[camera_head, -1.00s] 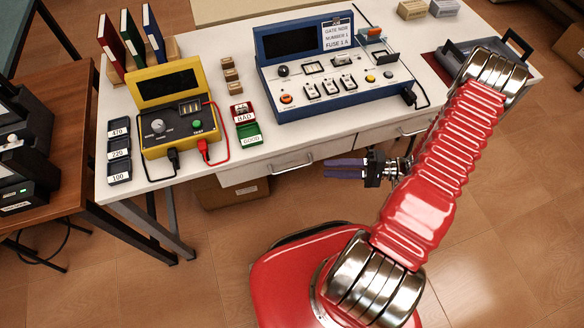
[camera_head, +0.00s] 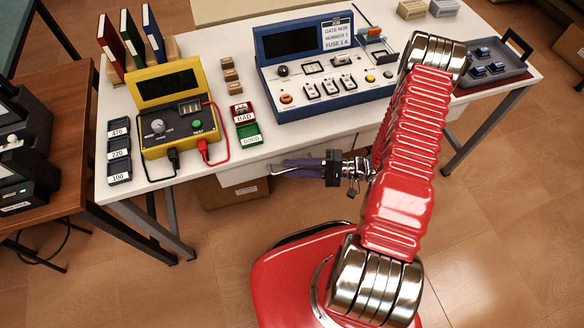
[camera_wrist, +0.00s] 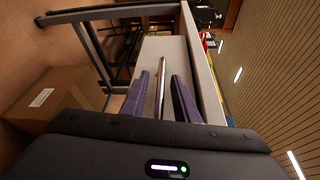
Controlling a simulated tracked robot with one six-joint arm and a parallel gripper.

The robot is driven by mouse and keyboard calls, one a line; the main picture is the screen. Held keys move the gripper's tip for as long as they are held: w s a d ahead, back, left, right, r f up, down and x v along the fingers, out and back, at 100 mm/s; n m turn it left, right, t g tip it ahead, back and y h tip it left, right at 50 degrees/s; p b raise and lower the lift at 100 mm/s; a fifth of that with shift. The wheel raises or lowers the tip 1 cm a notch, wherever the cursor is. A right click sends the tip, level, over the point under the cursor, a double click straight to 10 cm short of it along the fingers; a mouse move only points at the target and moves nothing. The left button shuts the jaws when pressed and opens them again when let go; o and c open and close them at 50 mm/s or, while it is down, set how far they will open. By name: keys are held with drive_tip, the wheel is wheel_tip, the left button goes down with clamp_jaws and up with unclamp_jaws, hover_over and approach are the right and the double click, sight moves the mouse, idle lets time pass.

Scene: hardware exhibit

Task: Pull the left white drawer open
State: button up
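The left white drawer (camera_head: 236,178) is under the front edge of the white table, and its front looks flush and closed. My gripper (camera_head: 279,168) is at its front, with purple fingers pointing left and covering much of the handle in the head view. In the wrist view, the metal bar handle (camera_wrist: 160,93) of the white drawer front (camera_wrist: 165,49) runs between the two fingers of my gripper (camera_wrist: 161,76). The fingers are open, with a gap visible on each side of the bar. Whether the fingertips touch the drawer front cannot be told.
The white table (camera_head: 217,55) carries a yellow tester (camera_head: 178,115), a blue console (camera_head: 320,75) and a grey tray (camera_head: 487,68). A cardboard box (camera_head: 232,196) stands on the floor beneath the drawer; it also shows in the wrist view (camera_wrist: 55,98). Floor in front is clear.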

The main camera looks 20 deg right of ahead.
drive_tip(key=shift+a, duration=0.1)
clamp_jaws()
idle(0.3)
idle(0.4)
